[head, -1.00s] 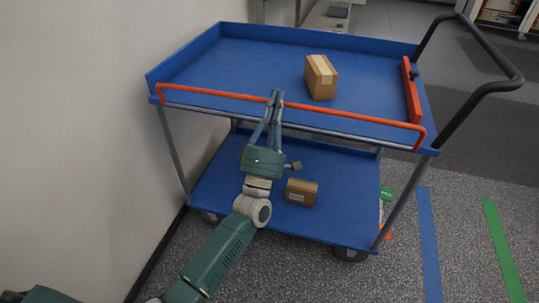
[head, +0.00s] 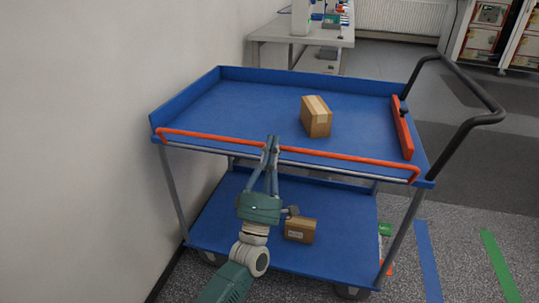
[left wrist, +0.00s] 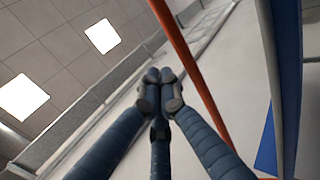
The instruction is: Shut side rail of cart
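The blue cart (head: 215,107) stands beside the wall. Its orange side rail (head: 345,159) runs along the near long edge of the top deck, with bent-down ends. My left gripper (head: 271,139) is upright in front of the rail's middle, its fingertips overlapping the rail in the head view. In the left wrist view its fingertips (left wrist: 160,78) are together with nothing visible between them. There the orange rail (left wrist: 190,62) passes just right of the fingers. Whether they touch it I cannot tell. My right gripper is out of view.
A cardboard box (head: 316,117) sits on the top deck and another box (head: 300,230) on the lower shelf. A red-orange bar (head: 402,131) and a black push handle (head: 470,92) are at the right end. A bench (head: 292,32) stands behind.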

